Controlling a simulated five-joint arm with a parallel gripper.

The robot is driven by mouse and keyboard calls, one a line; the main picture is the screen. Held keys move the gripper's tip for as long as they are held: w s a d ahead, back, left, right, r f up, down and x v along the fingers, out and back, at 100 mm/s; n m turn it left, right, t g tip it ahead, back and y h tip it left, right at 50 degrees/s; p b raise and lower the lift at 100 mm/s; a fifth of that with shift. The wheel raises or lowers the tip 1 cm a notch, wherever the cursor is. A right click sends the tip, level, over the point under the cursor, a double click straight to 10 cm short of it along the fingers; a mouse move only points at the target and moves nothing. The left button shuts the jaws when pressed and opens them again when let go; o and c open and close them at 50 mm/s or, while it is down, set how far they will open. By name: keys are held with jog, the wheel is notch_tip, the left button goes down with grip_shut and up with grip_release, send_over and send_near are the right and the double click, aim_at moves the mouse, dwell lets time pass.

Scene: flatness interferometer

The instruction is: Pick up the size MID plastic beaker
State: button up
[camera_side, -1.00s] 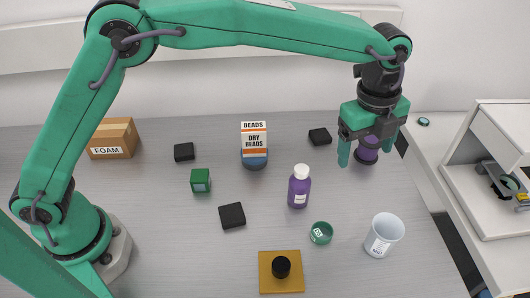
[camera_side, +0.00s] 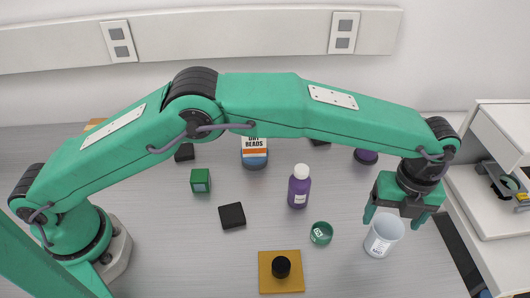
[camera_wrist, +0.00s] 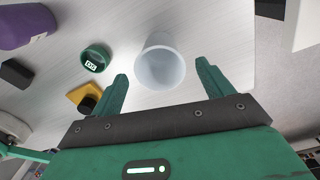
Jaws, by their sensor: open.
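The plastic beaker (camera_side: 381,240) is a translucent white cup with a printed label. It stands upright at the front right of the table. In the wrist view the beaker (camera_wrist: 160,66) shows its open mouth, ahead of and roughly between my fingers. My gripper (camera_side: 394,218) is open and empty, with its fingers around the upper part of the beaker in the side view; I cannot tell whether they touch it. My gripper also shows in the wrist view (camera_wrist: 162,80). The size on the label is too small to read surely.
A small green cup (camera_side: 321,233) stands left of the beaker, and a purple bottle (camera_side: 299,187) behind that. A yellow plate (camera_side: 280,285) with a black knob lies at the front. Black blocks, a green cube (camera_side: 200,181) and the beads container (camera_side: 255,153) stand farther left.

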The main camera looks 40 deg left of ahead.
aim_at(383, 235)
jog(key=shift+s+f, duration=0.2)
jog(key=shift+f, duration=3.05)
jog(key=c, duration=0.9)
